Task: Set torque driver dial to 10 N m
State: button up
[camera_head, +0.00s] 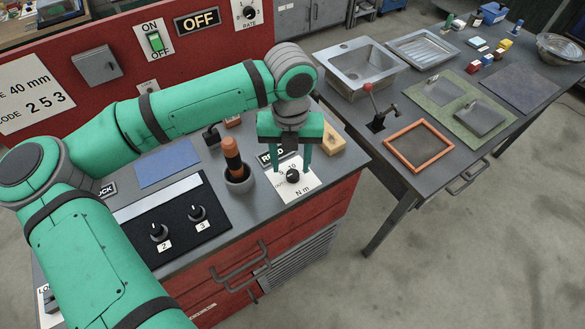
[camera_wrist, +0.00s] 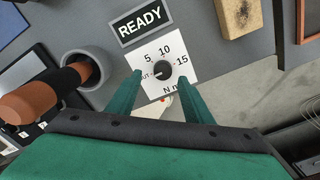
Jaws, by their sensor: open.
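The torque driver dial (camera_head: 293,176) is a small black knob on a white card marked N m, on the grey bench top. In the wrist view the dial (camera_wrist: 162,70) sits among the marks 5, 10 and 15. Its pale pointer mark seems to point lower left, away from the 10, toward partly hidden lettering. My gripper (camera_head: 293,171) is open and points down, with one finger on each side of the dial. In the wrist view my gripper (camera_wrist: 160,77) shows a gap between each finger and the knob. I cannot tell its exact height above the card.
A dark cup (camera_head: 239,181) holding an orange-handled driver (camera_head: 232,155) stands left of the dial. A READY sign (camera_wrist: 140,22) lies behind the card. A wooden block (camera_head: 332,139) is to the right. A black panel with knobs 2 and 3 (camera_head: 180,226) is at the left.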

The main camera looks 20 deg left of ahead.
aim_at(293, 174)
jog(key=shift+w+d+f, duration=0.1)
jog(key=shift+f, duration=0.85)
jog(key=shift+w+d+f, duration=0.1)
jog(key=shift+f, duration=0.8)
jog(key=shift+c, duration=0.5)
jog(key=c, duration=1)
jog(key=shift+o, duration=0.2)
